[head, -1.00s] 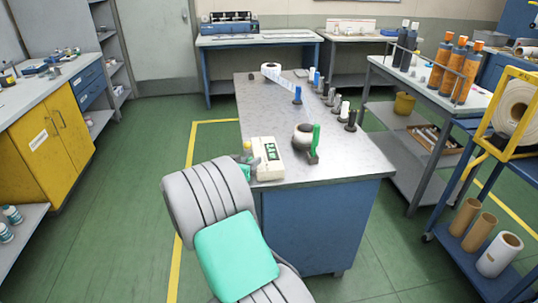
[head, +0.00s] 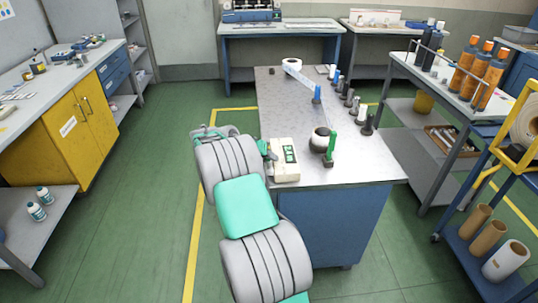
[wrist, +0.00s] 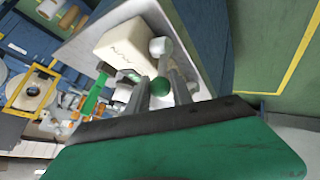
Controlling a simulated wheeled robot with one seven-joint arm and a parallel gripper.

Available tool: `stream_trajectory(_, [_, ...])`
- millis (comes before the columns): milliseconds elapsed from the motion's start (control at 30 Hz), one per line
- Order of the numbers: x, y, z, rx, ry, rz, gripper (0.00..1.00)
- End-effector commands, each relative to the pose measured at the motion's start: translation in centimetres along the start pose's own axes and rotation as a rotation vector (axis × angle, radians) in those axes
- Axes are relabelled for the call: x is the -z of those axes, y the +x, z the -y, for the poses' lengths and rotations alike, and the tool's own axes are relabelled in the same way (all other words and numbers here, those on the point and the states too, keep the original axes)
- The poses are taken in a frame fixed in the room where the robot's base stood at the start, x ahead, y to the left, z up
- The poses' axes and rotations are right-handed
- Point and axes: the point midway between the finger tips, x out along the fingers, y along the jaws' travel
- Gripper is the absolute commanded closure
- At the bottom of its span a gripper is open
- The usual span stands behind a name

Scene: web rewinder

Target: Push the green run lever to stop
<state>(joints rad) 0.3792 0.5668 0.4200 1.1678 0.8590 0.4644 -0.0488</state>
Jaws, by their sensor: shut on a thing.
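The cream control box (head: 284,160) with a green panel stands on the near left edge of the metal table. It also shows in the wrist view (wrist: 125,48). The green run lever's round knob (wrist: 161,87) sits between my two grey fingers beside the box. My gripper (wrist: 162,84) is shut on this knob. A pale round knob (wrist: 160,46) shows just beyond it, by the box. In the head view my gripper (head: 268,153) is at the box's left side, partly hidden by my arm, and the lever is too small to make out.
Several spools line the table's right side. A trolley (head: 450,85) with bottles is at right, a yellow cabinet (head: 82,130) at left. Green floor is open between.

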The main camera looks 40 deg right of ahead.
Motion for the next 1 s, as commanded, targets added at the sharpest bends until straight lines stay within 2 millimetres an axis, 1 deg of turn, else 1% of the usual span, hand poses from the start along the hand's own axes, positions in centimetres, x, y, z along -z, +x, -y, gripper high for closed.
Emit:
stream_trajectory(500, [-0.07,0.0,0.27,-0.001,-0.014,0.015,1.0])
stream_trajectory(533, [-0.07,0.0,0.27,-0.001,-0.014,0.015,0.71])
stream_trajectory(767, [-0.01,-0.08,0.34,0.0,-0.014,0.013,0.53])
stream_trajectory(1000, [0.03,-0.21,0.37,0.001,-0.014,0.012,0.53])
